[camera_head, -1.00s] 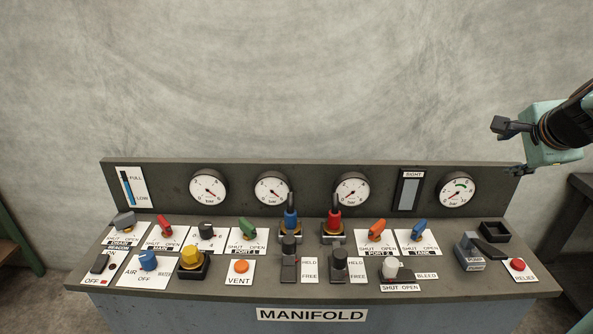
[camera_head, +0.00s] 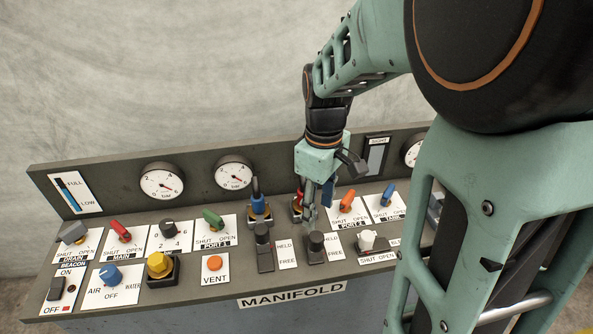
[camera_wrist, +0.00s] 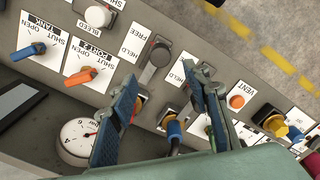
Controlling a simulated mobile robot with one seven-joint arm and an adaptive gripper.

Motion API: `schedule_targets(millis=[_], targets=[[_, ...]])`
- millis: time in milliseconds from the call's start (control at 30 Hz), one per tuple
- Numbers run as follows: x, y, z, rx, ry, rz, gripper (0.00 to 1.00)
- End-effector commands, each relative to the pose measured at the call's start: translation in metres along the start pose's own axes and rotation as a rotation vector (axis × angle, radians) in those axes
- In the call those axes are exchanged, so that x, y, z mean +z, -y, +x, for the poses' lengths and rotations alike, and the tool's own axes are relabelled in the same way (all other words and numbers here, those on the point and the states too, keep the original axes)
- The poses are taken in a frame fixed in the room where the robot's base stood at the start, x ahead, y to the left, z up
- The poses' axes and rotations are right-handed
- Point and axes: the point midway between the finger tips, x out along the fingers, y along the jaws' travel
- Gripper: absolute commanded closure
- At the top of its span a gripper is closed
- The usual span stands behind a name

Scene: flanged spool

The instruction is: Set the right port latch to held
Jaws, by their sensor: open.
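The right port latch (camera_head: 316,243) is a dark round knob on a dark base, with a HELD/FREE label (camera_head: 337,244) on its right. In the wrist view the latch (camera_wrist: 159,57) shows between and beyond the fingertips, and its knob appears nearer the FREE end. My gripper (camera_head: 319,204) is open and empty, pointing down above and just behind the latch, apart from it. Its two blue-padded fingers also show in the wrist view (camera_wrist: 161,76). The left port latch (camera_head: 264,246) stands to the left; a finger mostly hides it in the wrist view.
The blue-topped connector (camera_head: 258,206) stands behind the left latch. The red connector (camera_head: 297,206) is partly hidden by my gripper. The orange valve handle (camera_head: 347,201) and white bleed knob (camera_head: 367,239) are close on the right. The panel front edge is clear.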

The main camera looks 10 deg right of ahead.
Motion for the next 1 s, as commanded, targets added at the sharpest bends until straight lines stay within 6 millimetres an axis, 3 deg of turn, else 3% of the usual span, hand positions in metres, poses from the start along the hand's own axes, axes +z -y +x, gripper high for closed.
schedule_targets(millis=[600,1000], targets=[[0.001,0.001,0.096,-0.002,0.003,-0.002,0.56],[0.0,0.0,0.107,0.0,0.0,-0.001,0.56]])
